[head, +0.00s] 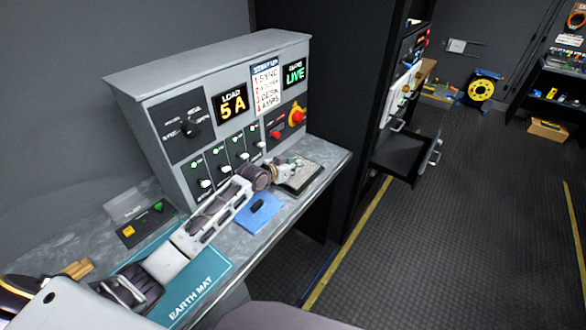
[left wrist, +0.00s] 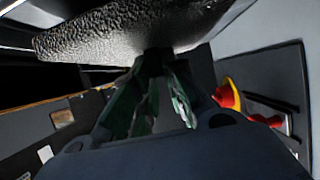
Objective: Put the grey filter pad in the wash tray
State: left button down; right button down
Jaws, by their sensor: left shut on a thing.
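The grey filter pad (head: 304,176) is a dark, rough-surfaced slab at the right end of the worktop, in front of the console. It fills the top of the left wrist view (left wrist: 120,35). My left gripper (head: 283,173) reaches along the console front and is shut on the pad's near edge; its fingers (left wrist: 155,95) meet the slab in the left wrist view. Whether the pad touches the surface below it cannot be told. I cannot pick out the wash tray for certain. My right gripper is not in view.
The grey console (head: 215,115) with switches and a red-yellow knob (head: 297,115) stands close behind my arm. A blue cloth (head: 260,211) with a small dark item and a teal earth mat (head: 205,283) lie on the worktop. An open black drawer (head: 400,158) juts out at right.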

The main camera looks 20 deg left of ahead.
pick_arm(q)
jog(key=shift+f, duration=0.55)
jog(key=shift+f, duration=0.15)
jog(key=c, duration=1.5)
grip_release()
jog(key=shift+o, duration=0.2)
jog(key=shift+r, duration=0.2)
jog(key=shift+s+a, duration=0.1)
jog(key=shift+s, duration=0.05)
jog(key=shift+s+a+r+p, duration=0.15)
jog(key=shift+s+r+p, duration=0.25)
jog(key=shift+p, duration=0.3)
jog(key=p+v, duration=0.8)
jog(key=v, duration=0.2)
jog(key=shift+s, duration=0.35)
